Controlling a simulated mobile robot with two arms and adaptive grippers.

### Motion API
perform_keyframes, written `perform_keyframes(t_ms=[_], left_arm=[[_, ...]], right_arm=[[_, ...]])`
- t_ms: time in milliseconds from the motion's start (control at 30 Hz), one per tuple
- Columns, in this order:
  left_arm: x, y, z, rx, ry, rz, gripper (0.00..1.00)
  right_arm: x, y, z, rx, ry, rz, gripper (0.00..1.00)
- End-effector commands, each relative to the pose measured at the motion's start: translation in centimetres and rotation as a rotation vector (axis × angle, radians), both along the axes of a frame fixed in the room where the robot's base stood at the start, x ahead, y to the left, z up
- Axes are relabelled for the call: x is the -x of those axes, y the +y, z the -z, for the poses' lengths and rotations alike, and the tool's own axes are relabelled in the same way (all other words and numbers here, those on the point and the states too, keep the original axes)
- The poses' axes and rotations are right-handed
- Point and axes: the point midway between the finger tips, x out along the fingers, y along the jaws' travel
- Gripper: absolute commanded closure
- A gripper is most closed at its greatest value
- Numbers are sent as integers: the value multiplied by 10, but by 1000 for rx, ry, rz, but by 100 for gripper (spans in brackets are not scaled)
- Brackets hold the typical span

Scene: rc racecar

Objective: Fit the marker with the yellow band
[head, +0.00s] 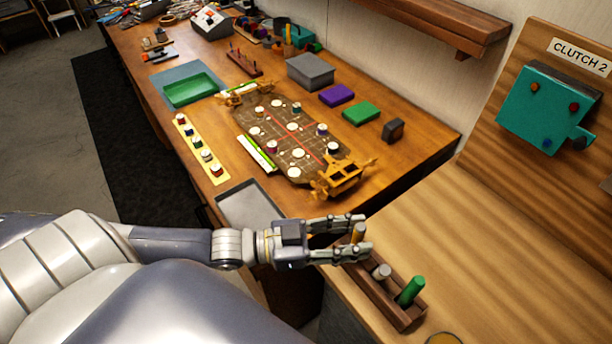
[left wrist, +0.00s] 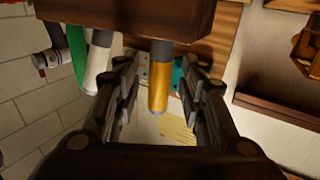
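A wooden rack (head: 398,298) on the light wood counter holds a gold-yellow marker (head: 358,232), a pale grey one (head: 382,272) and a green one (head: 411,290), all upright. My left gripper (head: 353,235) reaches in from the left at the rack's far end, its fingers on either side of the gold-yellow marker. In the left wrist view this marker (left wrist: 159,88) shows a yellow part and a dark grey part next to the rack (left wrist: 125,18). It stands between the open fingers, with a visible gap to each. My right gripper is not in view.
A teal clutch panel (head: 545,108) is on the board at right. On the table lie a brown racecar chassis (head: 268,128) with white-topped pieces, a yellow strip (head: 188,142) of small banded pieces, a grey tray (head: 252,203) and a green tray (head: 190,90).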

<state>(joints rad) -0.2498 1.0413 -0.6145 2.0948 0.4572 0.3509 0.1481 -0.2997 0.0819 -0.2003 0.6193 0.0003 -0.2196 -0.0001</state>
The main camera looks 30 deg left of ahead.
Motion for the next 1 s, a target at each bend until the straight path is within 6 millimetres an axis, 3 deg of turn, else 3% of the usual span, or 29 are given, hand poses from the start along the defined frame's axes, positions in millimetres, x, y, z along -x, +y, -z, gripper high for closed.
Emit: perform_keyframes(t_ms=[600, 1000], left_arm=[[53, 61, 0, -3, 3, 3, 62], [70, 83, -1, -1, 1, 2, 62]], right_arm=[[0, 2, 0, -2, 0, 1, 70], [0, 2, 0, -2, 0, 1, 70]])
